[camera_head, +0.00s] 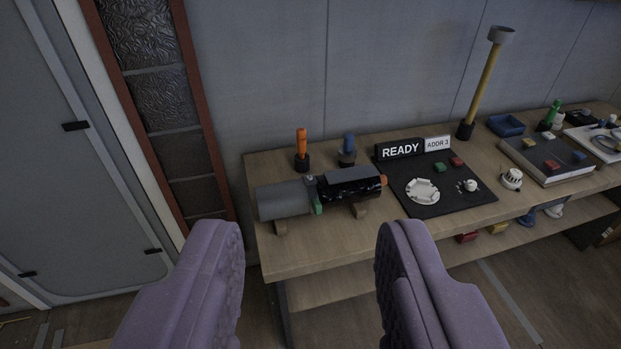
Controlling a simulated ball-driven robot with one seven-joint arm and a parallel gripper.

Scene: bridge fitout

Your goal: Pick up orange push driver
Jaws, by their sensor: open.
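The orange push driver (302,144) stands upright in a small dark holder (302,163) at the back left of the wooden bench. Only its orange upper part shows; its lower end is hidden in the holder. My gripper (310,262) is open and empty, its two purple padded fingers in the foreground at the bench's front left edge. The driver appears between the fingers in the picture, farther off and apart from them.
A grey and black cylindrical device (345,188) lies on supports in front of the driver. A blue-handled tool (348,147) stands to its right. A black mat (440,195) holds small parts and a READY sign (400,150). A yellow post (482,85) rises behind. The bench's front left is clear.

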